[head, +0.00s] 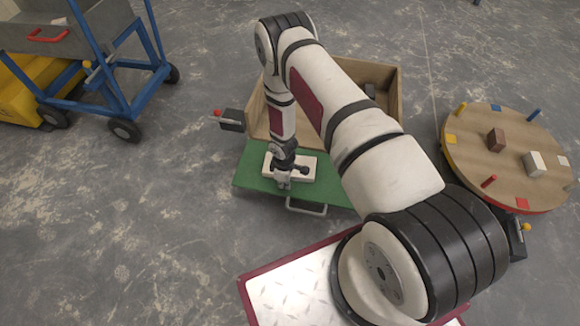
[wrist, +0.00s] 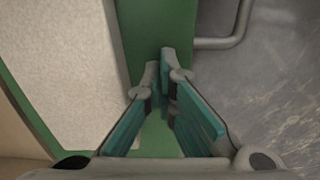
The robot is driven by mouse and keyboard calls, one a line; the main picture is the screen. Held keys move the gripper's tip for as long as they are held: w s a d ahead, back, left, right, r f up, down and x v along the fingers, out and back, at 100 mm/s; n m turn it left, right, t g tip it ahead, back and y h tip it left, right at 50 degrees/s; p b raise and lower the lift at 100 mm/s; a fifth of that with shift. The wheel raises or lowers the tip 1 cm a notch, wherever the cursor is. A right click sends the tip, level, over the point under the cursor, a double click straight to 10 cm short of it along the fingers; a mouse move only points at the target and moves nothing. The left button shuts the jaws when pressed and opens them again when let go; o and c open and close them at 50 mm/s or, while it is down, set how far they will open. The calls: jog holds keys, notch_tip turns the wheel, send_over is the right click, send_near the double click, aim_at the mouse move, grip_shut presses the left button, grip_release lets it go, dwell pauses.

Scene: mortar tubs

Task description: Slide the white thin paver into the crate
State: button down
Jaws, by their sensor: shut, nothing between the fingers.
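The white thin paver (head: 308,166) lies flat on a green board (head: 250,172) in front of the wooden crate (head: 388,78). The paver fills much of the left of the wrist view (wrist: 60,60). My gripper (head: 284,184) points down at the paver's near long side, on the side away from the crate. In the wrist view its fingertips (wrist: 160,62) are together with nothing between them, over the green strip beside the paver. I cannot tell whether they touch the paver or the board. My arm hides part of the crate.
A metal handle (head: 306,208) sticks out from the board's near edge; it also shows in the wrist view (wrist: 235,38). A dark block (head: 370,90) lies in the crate. A round table (head: 510,145) with small blocks and pegs stands right. A blue-framed cart (head: 148,50) stands at upper left.

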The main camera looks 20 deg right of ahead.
aim_at(299, 134)
jog(key=shift+w+d+b, duration=0.6)
jog(key=shift+w+d, duration=0.15)
jog(key=shift+w, duration=0.25)
jog(key=shift+w+d+b, duration=0.6)
jog(key=shift+w+d, duration=0.1)
jog(key=shift+w, duration=0.35)
jog(key=shift+w+d+b, duration=0.6)
jog(key=shift+w+d, duration=0.15)
jog(key=shift+w, duration=0.25)
jog(key=shift+w+d, duration=0.75)
jog(key=shift+w, duration=0.25)
jog(key=shift+w+d, duration=0.7)
jog(key=shift+w, duration=0.3)
jog(key=shift+w+d, duration=1.3)
jog(key=shift+w, duration=0.45)
jog(key=shift+w+d, duration=1.25)
jog(key=shift+w, duration=0.5)
jog(key=shift+w+d, duration=1.3)
jog(key=shift+w, duration=0.45)
jog(key=shift+w+d, duration=0.3)
jog(key=shift+w, duration=0.15)
notch_tip(299, 134, up, 9)
jog(key=s+a+p, duration=0.1)
jog(key=p, duration=0.8)
jog(key=shift+s+a, duration=0.15)
jog(key=shift+s, duration=0.2)
